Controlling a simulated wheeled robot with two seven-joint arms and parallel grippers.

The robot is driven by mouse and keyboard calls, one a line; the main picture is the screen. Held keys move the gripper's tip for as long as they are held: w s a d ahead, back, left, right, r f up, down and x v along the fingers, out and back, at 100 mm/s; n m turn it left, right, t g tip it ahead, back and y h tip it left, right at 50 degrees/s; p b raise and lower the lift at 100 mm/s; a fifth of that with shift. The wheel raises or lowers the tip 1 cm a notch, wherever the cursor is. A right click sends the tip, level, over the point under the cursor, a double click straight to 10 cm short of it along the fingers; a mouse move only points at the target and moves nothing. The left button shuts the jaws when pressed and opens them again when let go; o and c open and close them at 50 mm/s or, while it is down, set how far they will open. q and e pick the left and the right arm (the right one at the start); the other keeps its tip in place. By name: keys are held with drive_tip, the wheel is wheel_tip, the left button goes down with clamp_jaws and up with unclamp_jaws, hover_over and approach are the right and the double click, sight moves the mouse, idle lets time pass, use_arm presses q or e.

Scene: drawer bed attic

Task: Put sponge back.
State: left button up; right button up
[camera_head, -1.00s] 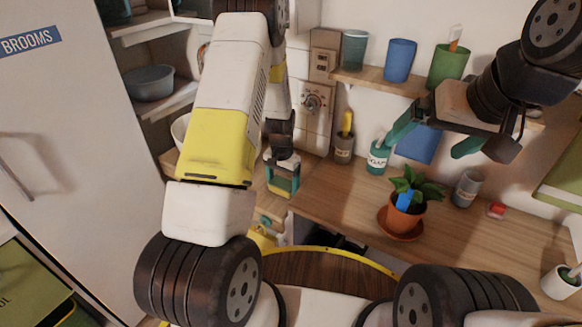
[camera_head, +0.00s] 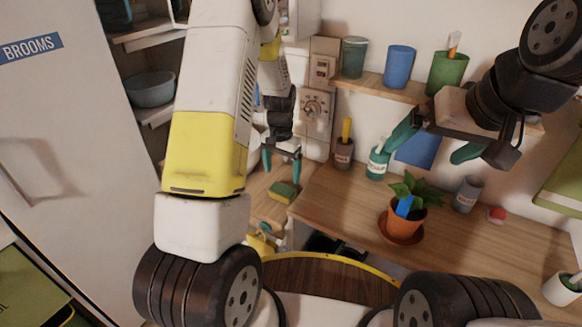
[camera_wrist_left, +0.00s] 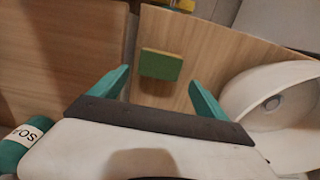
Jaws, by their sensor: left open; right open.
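The sponge (camera_head: 283,192), green with a yellowish side, lies on the wooden counter just left of the raised-looking board edge. It also shows in the left wrist view (camera_wrist_left: 160,65), green face up, beyond and between the fingertips. My left gripper (camera_head: 282,164) is open and empty just above the sponge, apart from it. Its two teal fingers also show in the left wrist view (camera_wrist_left: 158,82). My right gripper (camera_head: 428,146) is open and empty at upper right, in front of the wall below the shelf.
A soap bottle (camera_head: 378,162), a brush cup (camera_head: 343,153), a potted plant (camera_head: 403,218) and a grey cup (camera_head: 467,194) stand on the counter. A shelf with cups (camera_head: 375,82) is above. A white bowl-like thing (camera_wrist_left: 275,100) is at right in the wrist view. The front counter is mostly clear.

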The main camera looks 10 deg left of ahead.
use_arm(q)
drive_tip(key=s+r+n+t+h, duration=0.1)
drive_tip(key=s+r, duration=0.2)
drive_tip(key=r, duration=0.4)
drive_tip(key=s+d+r+t, duration=0.1)
drive_tip(key=s+r, duration=0.2)
drive_tip(key=r, duration=0.4)
drive_tip(key=s+r+n+t+h, duration=0.1)
drive_tip(key=s+r, duration=0.2)
drive_tip(key=r, duration=0.4)
drive_tip(key=s+r+t, duration=0.1)
drive_tip(key=s+r, duration=0.3)
drive_tip(key=s, duration=0.3)
drive_tip(key=s+d+r+n+t, duration=0.1)
drive_tip(key=s+r, duration=0.3)
drive_tip(key=s, duration=0.4)
drive_tip(key=shift+s+t, duration=0.15)
drive_tip(key=shift+t, duration=0.45)
drive_tip(key=shift+d+r, duration=0.1)
